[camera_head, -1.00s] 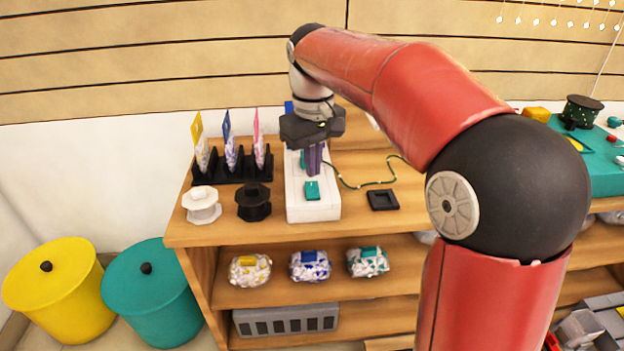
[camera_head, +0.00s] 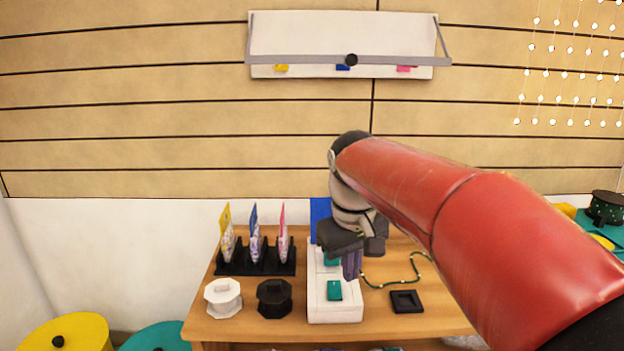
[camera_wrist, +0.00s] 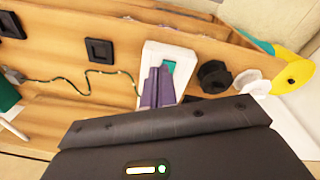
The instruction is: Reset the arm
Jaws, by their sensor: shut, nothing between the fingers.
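My arm reaches in from the right in the head view. My gripper (camera_head: 352,264) points down over the white block with teal buttons (camera_head: 335,311) on the wooden table. Its purple fingers are together with nothing between them. In the wrist view the closed fingers (camera_wrist: 157,88) show in front of the white block (camera_wrist: 176,53), and one teal patch is visible beside them. I cannot tell whether the fingertips touch the block.
A black rack with packets (camera_head: 256,262), a white spool (camera_head: 223,297) and a black spool (camera_head: 274,297) stand left of the block. A beaded cord (camera_head: 400,283) and a black square frame (camera_head: 406,301) lie to its right. A white wall shelf (camera_head: 345,38) hangs above.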

